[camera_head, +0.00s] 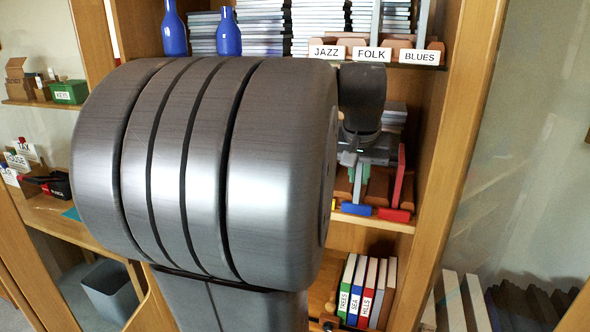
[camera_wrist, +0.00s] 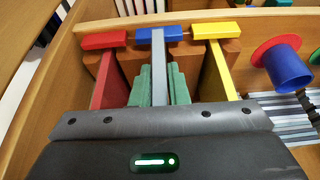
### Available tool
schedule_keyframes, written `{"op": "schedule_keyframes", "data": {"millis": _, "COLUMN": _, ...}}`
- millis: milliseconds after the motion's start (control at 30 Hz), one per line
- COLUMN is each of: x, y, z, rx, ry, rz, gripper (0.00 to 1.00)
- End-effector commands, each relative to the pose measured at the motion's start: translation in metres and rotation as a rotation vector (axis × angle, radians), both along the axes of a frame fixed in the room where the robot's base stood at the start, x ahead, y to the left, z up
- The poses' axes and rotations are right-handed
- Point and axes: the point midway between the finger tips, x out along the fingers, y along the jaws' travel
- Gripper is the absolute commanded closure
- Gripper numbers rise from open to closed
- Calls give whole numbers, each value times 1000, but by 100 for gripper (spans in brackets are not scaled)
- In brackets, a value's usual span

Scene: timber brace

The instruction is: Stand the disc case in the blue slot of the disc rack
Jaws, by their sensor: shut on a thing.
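The disc case is a thin grey slab (camera_wrist: 159,70) in the wrist view, in line with the blue tag (camera_wrist: 159,34) of the disc rack. My gripper (camera_wrist: 159,90) is shut on it, with a green finger on each side. In the head view my gripper (camera_head: 358,171) is at the rack, partly hidden by my arm, and the case (camera_head: 357,188) is upright behind the blue tag (camera_head: 357,210). The brown rack (camera_wrist: 131,62) has blocks on both sides of the case. I cannot tell whether the case's bottom touches the rack.
A red slab (camera_wrist: 108,80) and a yellow slab (camera_wrist: 216,70) stand on either side, behind red (camera_wrist: 104,40) and yellow (camera_wrist: 214,29) tags. A blue cup-like thing (camera_wrist: 288,70) is at the right. Labelled books (camera_head: 367,290) stand below; the wooden cabinet side (camera_head: 455,130) is close at the right.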

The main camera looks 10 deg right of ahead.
Motion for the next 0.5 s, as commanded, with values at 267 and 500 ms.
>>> {"op": "schedule_keyframes", "data": {"millis": 267, "x": 36, "y": -18, "z": 1, "rx": -1, "ry": -1, "rz": -1, "gripper": 100}}
{"op": "schedule_keyframes", "data": {"millis": 500, "x": 47, "y": -23, "z": -11, "rx": 1, "ry": 4, "rz": -1, "gripper": 100}}
